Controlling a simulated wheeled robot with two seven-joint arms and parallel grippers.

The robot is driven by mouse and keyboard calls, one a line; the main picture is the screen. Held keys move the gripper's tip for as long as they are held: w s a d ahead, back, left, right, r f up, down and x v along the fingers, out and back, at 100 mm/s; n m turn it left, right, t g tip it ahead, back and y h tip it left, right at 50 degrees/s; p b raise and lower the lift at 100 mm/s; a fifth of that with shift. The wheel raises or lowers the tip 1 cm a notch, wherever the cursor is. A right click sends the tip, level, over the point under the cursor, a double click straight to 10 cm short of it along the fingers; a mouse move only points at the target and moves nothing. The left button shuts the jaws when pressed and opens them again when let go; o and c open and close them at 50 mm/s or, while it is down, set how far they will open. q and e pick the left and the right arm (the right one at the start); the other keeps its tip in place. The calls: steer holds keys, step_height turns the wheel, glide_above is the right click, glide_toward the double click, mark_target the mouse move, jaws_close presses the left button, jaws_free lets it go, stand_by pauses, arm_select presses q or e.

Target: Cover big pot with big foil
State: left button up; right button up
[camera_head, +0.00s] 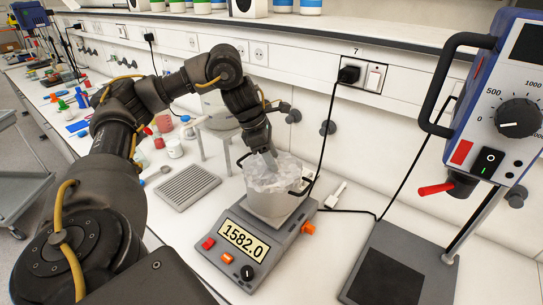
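The big pot (274,207) is a grey-white pot with dark side handles, standing on a scale with a lit display. Crumpled, translucent-silver big foil (284,176) lies over the pot's mouth, its edge hanging a little over the rim. My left gripper (269,160) reaches down from above, its fingertips at the foil's back left part. The fingers look close together, but whether they grip the foil is too small to tell. My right gripper is out of view.
The scale (243,240) reads 1582.0. A stirrer (490,110) on a stand with a dark base (386,280) stands at right. A ribbed grey tray (188,187) lies left of the pot. A black cable hangs behind the pot. Small coloured labware fills the far left bench.

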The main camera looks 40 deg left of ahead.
arm_select(q)
steer(key=p+v, duration=0.5)
steer(key=v, duration=0.5)
steer(key=shift+a+r, duration=0.2)
steer(key=shift+r, duration=0.15)
steer(key=shift+s, duration=0.1)
